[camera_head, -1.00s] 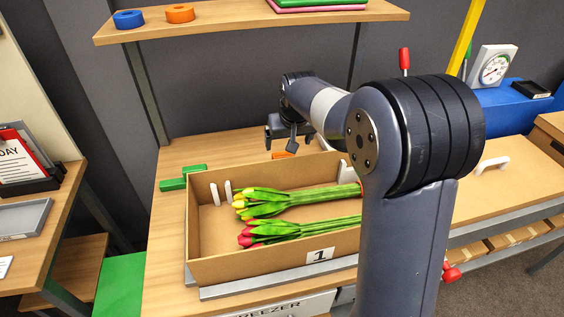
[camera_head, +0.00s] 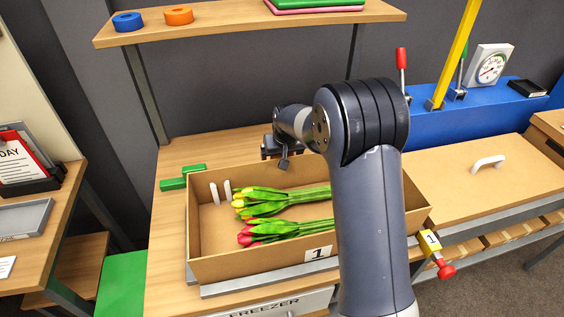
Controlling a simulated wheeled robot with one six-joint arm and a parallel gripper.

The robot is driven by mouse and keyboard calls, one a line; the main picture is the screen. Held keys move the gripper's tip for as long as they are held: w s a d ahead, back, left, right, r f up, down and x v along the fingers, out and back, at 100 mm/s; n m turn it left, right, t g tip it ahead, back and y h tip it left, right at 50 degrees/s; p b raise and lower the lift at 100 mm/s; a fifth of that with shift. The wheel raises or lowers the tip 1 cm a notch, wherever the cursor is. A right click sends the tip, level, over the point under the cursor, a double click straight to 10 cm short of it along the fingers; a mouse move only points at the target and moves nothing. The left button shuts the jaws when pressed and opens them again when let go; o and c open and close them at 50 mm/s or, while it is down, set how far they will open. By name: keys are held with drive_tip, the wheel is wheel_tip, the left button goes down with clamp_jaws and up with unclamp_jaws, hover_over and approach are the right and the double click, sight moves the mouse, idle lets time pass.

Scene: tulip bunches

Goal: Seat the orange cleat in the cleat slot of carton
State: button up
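The open carton (camera_head: 262,262), marked 1, stands on the wooden bench in the head view. Two bunches of tulips lie in it, one yellow (camera_head: 262,196) and one red (camera_head: 262,236). A pair of white upright strips (camera_head: 221,191) stands at its inner left end; I cannot tell whether they bound the cleat slot. My gripper (camera_head: 277,158) is behind the carton's far wall, seen from behind my arm. Its fingers are mostly hidden, so I cannot tell whether it is open or holds anything. The orange cleat does not show now. My arm covers the carton's right part.
A green block (camera_head: 183,178) lies left of the carton. A shelf (camera_head: 225,25) above holds a blue ring (camera_head: 128,21) and an orange ring (camera_head: 179,15). At right are a handled brown lid (camera_head: 486,176) and a blue box with a yellow post (camera_head: 455,55).

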drive_tip(key=c, duration=1.1)
